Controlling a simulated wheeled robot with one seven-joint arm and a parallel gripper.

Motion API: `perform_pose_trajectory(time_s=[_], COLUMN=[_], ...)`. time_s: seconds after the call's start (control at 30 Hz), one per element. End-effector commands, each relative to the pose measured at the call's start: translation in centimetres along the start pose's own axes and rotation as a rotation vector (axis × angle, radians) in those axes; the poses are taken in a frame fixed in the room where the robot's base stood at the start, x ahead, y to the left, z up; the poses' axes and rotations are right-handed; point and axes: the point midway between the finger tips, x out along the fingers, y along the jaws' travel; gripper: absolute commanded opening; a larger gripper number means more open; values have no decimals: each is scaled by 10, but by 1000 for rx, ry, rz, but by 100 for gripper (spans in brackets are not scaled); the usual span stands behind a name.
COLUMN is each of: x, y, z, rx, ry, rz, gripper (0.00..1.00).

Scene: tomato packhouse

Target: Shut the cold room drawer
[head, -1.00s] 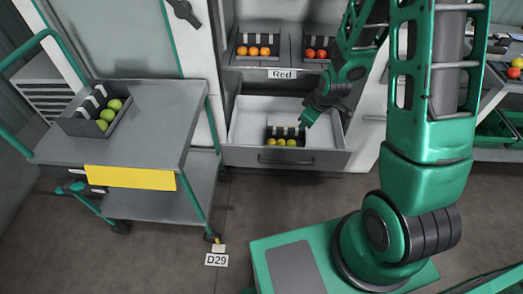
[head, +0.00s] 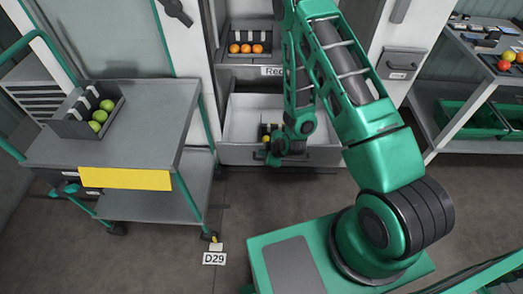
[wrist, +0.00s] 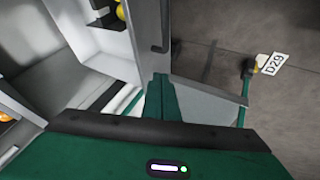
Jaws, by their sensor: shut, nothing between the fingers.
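The cold room drawer (head: 238,155) is pulled out below the shelves in the head view. Its white inside shows, with a small dark tray partly hidden behind my arm. In the wrist view the drawer's front (wrist: 143,30) carries a dark handle (wrist: 163,30), and yellow tomatoes (wrist: 121,11) sit inside. My gripper (head: 272,158) is low at the drawer front, over its middle in the head view. In the wrist view its green fingers (wrist: 160,92) are together and empty, near the drawer front past the handle. I cannot tell whether they touch it.
A grey cart (head: 140,115) with a tray of green tomatoes (head: 101,115) stands left of the drawer. A shelf above holds orange tomatoes (head: 246,48). A floor tag D29 (head: 215,259) lies by the cart's wheel. Floor in front of the drawer is clear.

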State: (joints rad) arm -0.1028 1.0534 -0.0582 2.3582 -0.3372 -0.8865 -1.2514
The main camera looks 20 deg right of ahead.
Motion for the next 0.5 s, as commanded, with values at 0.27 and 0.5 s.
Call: perform_pose_trajectory(time_s=[0.27, 0.5], x=[52, 87], y=[-1, 11], z=[0, 1], rx=[-2, 1], ry=[0, -1], rz=[-2, 3], gripper=[0, 0])
